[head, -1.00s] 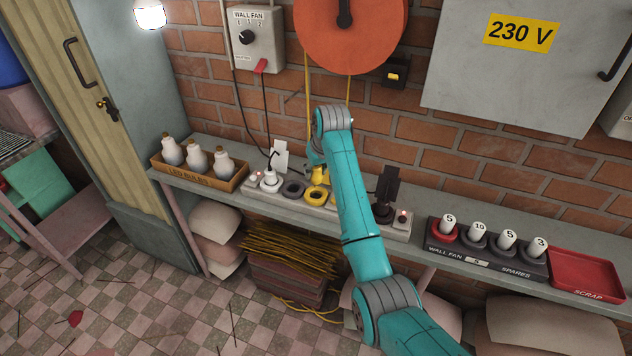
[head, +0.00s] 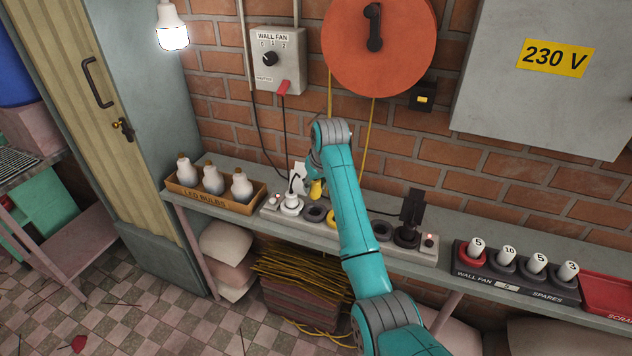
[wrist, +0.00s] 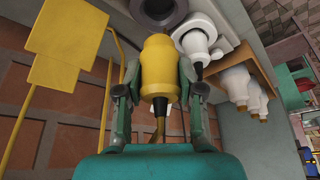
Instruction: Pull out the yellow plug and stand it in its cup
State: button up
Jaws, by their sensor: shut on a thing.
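The yellow plug (head: 316,189) is in my gripper (head: 314,174), above the power strip near a dark grey round socket (head: 314,214). In the wrist view the fingers of my gripper (wrist: 160,90) close on both sides of the yellow plug (wrist: 158,62), its cord leading back toward my palm. Its far end appears clear of the dark grey ring (wrist: 160,10). A yellow tag (wrist: 60,50) hangs beside it. A yellow ring (head: 332,219) on the strip is partly hidden by my arm. I cannot pick out the plug's cup.
A white plug (head: 291,204) with a white tag (head: 298,179) stands left on the strip, and a black plug (head: 406,236) on the right. A bulb box (head: 216,199) is farther left. A fuse rack (head: 515,276) and red scrap tray (head: 610,287) are right.

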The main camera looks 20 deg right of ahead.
aim_at(315, 195)
jog(key=shift+f, duration=2.3)
jog(key=shift+f, duration=1.4)
jog(key=o, duration=1.2)
jog(key=shift+r, duration=0.1)
